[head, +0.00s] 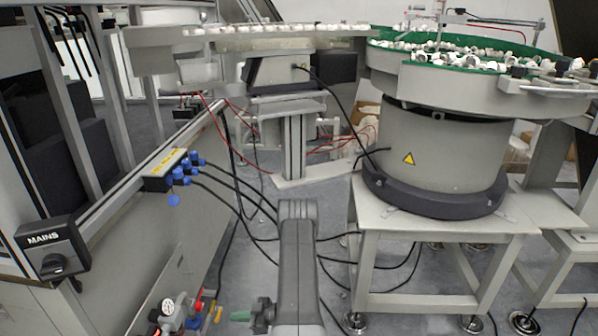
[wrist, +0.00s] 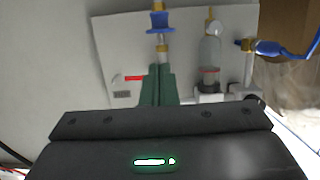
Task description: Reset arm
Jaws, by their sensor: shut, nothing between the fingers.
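My gripper (wrist: 159,70) shows in the wrist view, its two dark green fingers side by side and closed with nothing between them. The dark gripper body with a lit green light fills the bottom of that view. The fingers point towards a pale panel (wrist: 75,65) with pneumatic fittings. A blue fitting with a brass end (wrist: 158,22) appears just beyond the fingertips; I cannot tell whether they touch.
A clear filter bowl (wrist: 210,52) and a blue hose fitting (wrist: 285,48) are right of the fingers; a red lever (wrist: 135,77) is left. The head view shows a bowl feeder (head: 440,150), a linear track (head: 250,42), a mains switch (head: 52,250) and loose black cables (head: 235,180).

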